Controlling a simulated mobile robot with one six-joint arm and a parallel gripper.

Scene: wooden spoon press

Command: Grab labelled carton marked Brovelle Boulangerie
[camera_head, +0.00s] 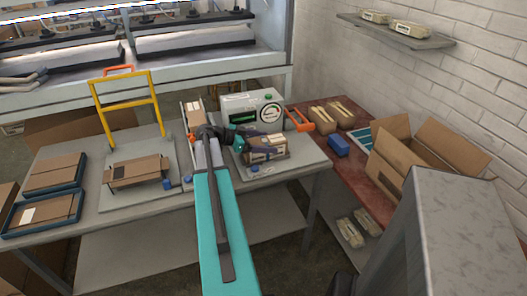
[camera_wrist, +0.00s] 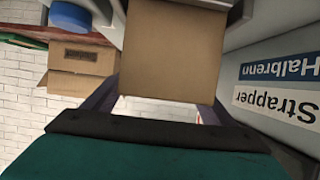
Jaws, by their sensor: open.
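A small brown carton (camera_head: 268,151) with pale markings sits on the grey plate in front of the strapping machine (camera_head: 250,110). In the wrist view its plain brown face (camera_wrist: 168,55) fills the upper middle, between my fingers. No name can be read on it. My gripper (camera_head: 262,139) is open and reaches over the carton from the left. In the wrist view the dark fingers show on both sides of the carton; whether they touch it I cannot tell. Another brown carton (camera_head: 195,113) stands partly hidden behind my arm.
A large open cardboard box (camera_head: 418,160) stands on the red side table (camera_head: 357,183), beside a blue block (camera_head: 338,145) and wrapped packs (camera_head: 330,116). A yellow-framed press (camera_head: 128,104) and blue trays (camera_head: 45,217) stand left. "Strapper" and "Halbrenn" labels (camera_wrist: 280,105) sit close beside the gripper.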

